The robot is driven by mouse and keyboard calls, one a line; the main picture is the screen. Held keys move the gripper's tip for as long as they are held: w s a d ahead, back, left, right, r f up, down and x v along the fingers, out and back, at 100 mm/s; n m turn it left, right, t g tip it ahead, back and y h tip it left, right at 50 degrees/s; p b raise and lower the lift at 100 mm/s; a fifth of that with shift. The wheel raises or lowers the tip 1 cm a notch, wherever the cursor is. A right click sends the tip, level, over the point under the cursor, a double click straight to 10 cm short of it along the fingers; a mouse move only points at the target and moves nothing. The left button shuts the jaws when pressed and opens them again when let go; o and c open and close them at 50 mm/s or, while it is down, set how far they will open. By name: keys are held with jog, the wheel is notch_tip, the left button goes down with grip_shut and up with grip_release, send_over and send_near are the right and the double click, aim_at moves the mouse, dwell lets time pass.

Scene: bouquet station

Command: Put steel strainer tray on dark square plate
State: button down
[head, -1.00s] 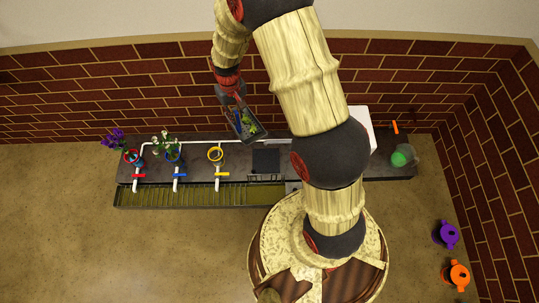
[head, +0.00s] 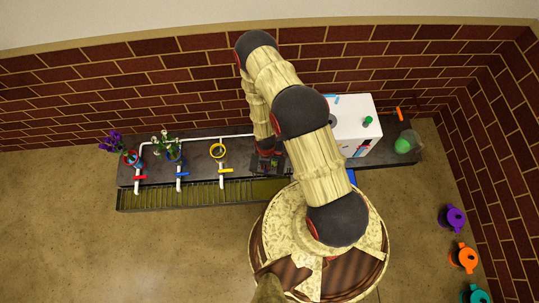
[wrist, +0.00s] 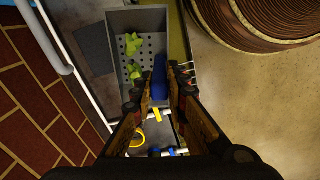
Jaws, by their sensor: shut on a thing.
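The steel strainer tray (wrist: 151,19) is a grey open box with a perforated floor, seen in the wrist view. Several green pieces lie inside it, and a blue part (wrist: 160,75) is at its near end. My gripper (wrist: 160,87) is shut at that near end of the tray, around the blue part. The dark square plate (wrist: 97,47) shows to the left of the tray in the wrist view, partly covered by it. In the head view my gripper (head: 266,163) is over the counter, and my arm hides most of the tray and plate.
White pipes with coloured valves and rings, including a yellow ring (head: 217,151), stand left of my gripper. A white box (head: 352,125) stands to the right, with a green round thing (head: 403,146) beyond it. A slatted trough (head: 155,198) runs along the front.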

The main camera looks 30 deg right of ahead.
jog(key=s+f+n, duration=0.3)
jog(key=s+f, duration=0.4)
jog(key=s, duration=0.1)
jog(key=w+d+b, duration=0.3)
jog(key=w+d, duration=0.1)
jog(key=w, duration=0.5)
jog(key=w+d+b, duration=0.2)
jog(key=w+d, duration=0.2)
jog(key=w, duration=0.5)
notch_tip(320, 180, down, 12)
jog(key=b, duration=0.5)
jog(key=shift+w, duration=0.3)
jog(key=shift+a, duration=0.1)
jog(key=c, duration=1.8)
grip_release()
jog(key=shift+f, duration=0.1)
jog(key=shift+o, duration=0.2)
